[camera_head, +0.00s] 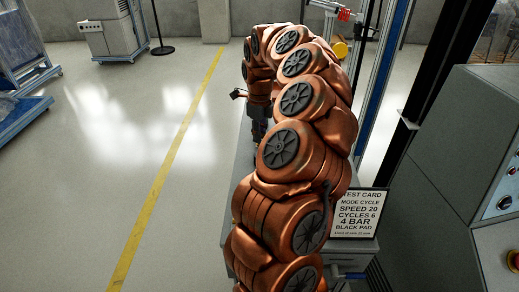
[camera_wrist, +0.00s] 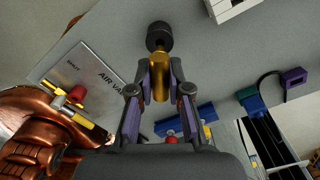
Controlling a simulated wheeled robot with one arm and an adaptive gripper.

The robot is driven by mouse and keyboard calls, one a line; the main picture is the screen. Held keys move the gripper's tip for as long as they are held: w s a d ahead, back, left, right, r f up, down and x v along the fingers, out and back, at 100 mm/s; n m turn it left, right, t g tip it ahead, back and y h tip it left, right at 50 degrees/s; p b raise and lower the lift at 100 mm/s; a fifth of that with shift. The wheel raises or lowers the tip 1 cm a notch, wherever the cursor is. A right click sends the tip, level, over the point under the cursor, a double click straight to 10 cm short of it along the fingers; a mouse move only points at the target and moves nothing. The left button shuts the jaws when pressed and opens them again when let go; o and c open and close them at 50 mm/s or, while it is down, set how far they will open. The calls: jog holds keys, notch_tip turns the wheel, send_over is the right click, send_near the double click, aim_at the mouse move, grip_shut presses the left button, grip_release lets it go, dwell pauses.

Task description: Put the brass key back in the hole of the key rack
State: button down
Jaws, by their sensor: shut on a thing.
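In the wrist view my gripper (camera_wrist: 160,78) is shut on a brass-coloured piece with a round black knob, which I take to be the brass key (camera_wrist: 160,85). The black knob points away from the gripper, over a grey surface (camera_wrist: 225,65). I cannot tell whether the knob touches that surface. I cannot make out the key rack or its hole for certain in either view. In the head view my copper-coloured arm covers most of the bench, and the key is not clearly visible there.
The wrist view shows an air valve plate (camera_wrist: 88,70) with yellow and red fittings on the left, a blue part (camera_wrist: 188,120) below the fingers, and a purple block (camera_wrist: 294,77) with a cable on the right. In the head view a test card (camera_head: 357,214) stands right of my arm.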

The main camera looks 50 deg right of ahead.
jog(key=shift+r, duration=0.1)
jog(key=shift+r+b, duration=0.65)
jog(key=shift+r, duration=1.25)
jog(key=shift+a, duration=0.1)
